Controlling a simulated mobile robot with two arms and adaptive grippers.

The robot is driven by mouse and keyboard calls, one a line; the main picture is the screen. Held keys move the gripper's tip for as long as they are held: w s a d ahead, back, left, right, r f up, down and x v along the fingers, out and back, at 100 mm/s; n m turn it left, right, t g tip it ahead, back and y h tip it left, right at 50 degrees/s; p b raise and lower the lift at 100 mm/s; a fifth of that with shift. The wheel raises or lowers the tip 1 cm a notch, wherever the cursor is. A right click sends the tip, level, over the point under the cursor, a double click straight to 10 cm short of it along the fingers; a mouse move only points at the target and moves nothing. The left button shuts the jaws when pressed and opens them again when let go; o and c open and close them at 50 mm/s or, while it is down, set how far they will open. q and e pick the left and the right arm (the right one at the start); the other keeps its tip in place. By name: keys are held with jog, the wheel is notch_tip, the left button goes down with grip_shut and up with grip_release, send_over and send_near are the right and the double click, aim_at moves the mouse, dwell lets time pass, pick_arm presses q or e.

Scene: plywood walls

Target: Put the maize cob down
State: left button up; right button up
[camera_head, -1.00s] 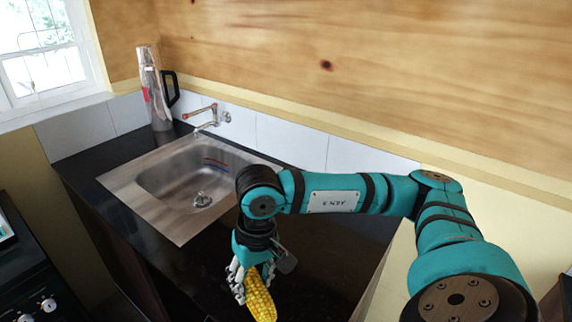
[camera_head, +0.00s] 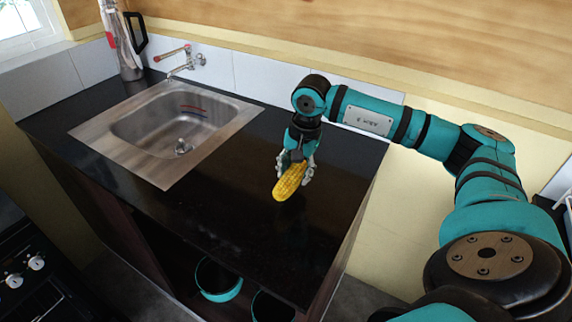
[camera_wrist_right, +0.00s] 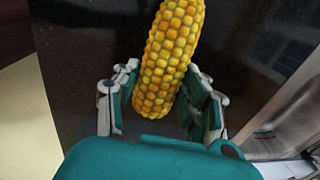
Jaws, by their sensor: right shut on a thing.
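The yellow maize cob (camera_head: 289,183) is between the fingers of my right gripper (camera_head: 295,172), over the black counter (camera_head: 245,215). In the right wrist view the cob (camera_wrist_right: 168,55) stands out lengthwise past the fingers of the gripper (camera_wrist_right: 162,98), which are on both sides of it. My right gripper is shut on the cob. I cannot tell whether the cob's underside touches the counter. My left gripper is not in view.
A metal sink (camera_head: 165,125) with a tap (camera_head: 180,62) is set in the counter to the left. A steel flask (camera_head: 122,45) stands at the back left corner. The counter is clear around the cob. A stove (camera_head: 40,275) is at the lower left.

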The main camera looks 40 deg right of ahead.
aim_at(292, 170)
jog(key=w, duration=0.1)
jog(key=w+d, duration=0.2)
jog(key=w, duration=0.1)
jog(key=shift+f+p, duration=0.1)
jog(key=shift+p, duration=0.3)
jog(key=shift+w+d+f, duration=0.1)
notch_tip(292, 170, down, 3)
jog(key=shift+d+p, duration=0.1)
jog(key=shift+p, duration=0.6)
jog(key=shift+f, duration=0.25)
jog(key=shift+f+b, duration=0.35)
jog(key=shift+b, duration=0.05)
jog(key=o, duration=1.2)
jog(key=shift+r, duration=0.1)
jog(key=shift+o, duration=0.2)
